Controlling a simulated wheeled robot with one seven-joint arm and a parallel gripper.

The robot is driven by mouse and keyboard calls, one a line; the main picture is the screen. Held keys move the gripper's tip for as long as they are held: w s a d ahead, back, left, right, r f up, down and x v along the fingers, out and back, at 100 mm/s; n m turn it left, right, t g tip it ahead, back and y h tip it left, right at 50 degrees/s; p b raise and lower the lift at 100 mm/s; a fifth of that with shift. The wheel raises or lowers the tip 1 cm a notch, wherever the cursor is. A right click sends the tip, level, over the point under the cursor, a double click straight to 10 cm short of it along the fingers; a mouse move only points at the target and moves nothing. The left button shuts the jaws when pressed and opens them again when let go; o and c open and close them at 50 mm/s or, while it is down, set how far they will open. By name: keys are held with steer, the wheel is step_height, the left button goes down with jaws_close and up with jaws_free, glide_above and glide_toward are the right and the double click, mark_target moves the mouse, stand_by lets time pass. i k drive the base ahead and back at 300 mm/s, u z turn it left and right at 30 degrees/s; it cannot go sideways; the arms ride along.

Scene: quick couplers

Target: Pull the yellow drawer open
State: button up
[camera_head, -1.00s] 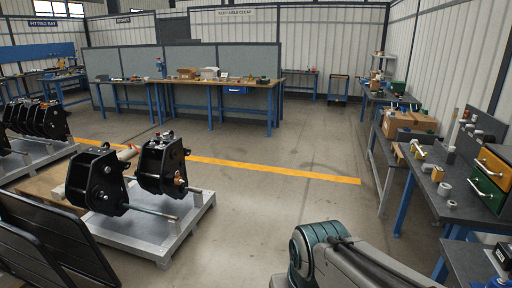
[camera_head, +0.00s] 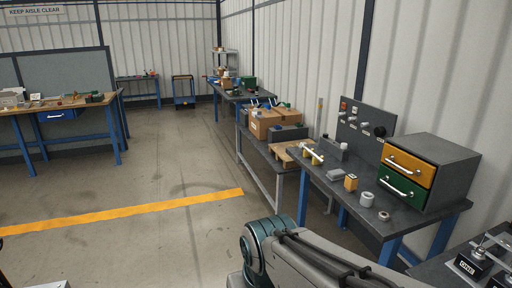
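The yellow drawer (camera_head: 408,164) is the upper drawer of a dark grey two-drawer cabinet (camera_head: 454,172) on the right-hand bench. It has a silver bar handle (camera_head: 404,163) and looks shut. A green drawer (camera_head: 402,186) with a similar handle sits directly below it and also looks shut. My arm shows at the bottom centre, below and to the left of the cabinet and apart from it. My gripper is out of the picture.
Cardboard boxes (camera_head: 268,121) stand on a farther bench. The floor left of the benches is clear.

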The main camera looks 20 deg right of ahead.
mark_target(423, 172)
steer(key=z, duration=0.85)
steer(key=i, duration=0.85)
steer(key=z, duration=1.3)
steer(key=i, duration=0.6)
steer(key=z, duration=0.25)
